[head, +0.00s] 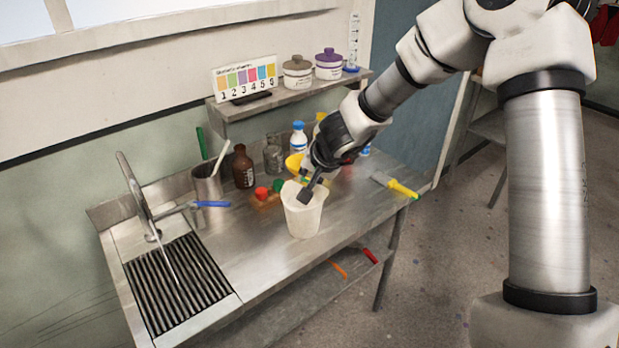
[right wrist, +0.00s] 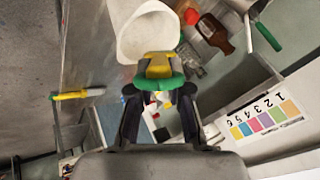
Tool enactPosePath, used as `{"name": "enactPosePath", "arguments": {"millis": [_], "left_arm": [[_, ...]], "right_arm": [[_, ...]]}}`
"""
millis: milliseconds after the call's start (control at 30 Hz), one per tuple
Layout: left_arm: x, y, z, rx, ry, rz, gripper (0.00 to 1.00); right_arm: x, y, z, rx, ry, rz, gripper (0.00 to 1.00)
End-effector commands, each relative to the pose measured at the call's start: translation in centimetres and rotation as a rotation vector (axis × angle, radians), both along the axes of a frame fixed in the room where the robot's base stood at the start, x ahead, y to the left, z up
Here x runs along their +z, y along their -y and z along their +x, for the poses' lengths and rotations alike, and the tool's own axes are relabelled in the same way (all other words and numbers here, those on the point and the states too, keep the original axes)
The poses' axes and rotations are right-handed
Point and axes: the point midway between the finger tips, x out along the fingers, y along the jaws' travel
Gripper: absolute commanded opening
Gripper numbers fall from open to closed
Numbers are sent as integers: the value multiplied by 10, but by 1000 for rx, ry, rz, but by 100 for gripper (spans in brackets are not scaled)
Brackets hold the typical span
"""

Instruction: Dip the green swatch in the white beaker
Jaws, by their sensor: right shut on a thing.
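The white beaker (head: 303,218) stands upright on the steel bench, near its front edge. It also shows at the top of the right wrist view (right wrist: 124,22), with its round mouth facing the camera. My right gripper (head: 306,192) is right at the beaker's rim, over its mouth in the head view. In the right wrist view its fingers (right wrist: 158,90) are shut on a green piece with a yellow part, which I take for the green swatch (right wrist: 160,82). How far the swatch is inside the beaker I cannot tell. My left gripper is not in view.
A brown bottle (head: 243,167), a steel cup (head: 207,187) with tools and a blue-capped bottle (head: 299,138) stand behind and left of the beaker. A yellow-handled brush (head: 400,188) lies to the right. The sink with a black grate (head: 177,283) is at left.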

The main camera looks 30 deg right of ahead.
Motion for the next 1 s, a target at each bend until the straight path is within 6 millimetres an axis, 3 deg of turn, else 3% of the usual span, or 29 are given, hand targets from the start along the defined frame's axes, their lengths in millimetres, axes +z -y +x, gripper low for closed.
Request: {"name": "enactPosePath", "arguments": {"millis": [33,700,1000], "left_arm": [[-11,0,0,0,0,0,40],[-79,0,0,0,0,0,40],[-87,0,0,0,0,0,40]], "right_arm": [[-12,0,0,0,-1,-1,0],[-92,0,-1,1,-3,0,0],[-103,0,-1,1,-5,1,0]]}}
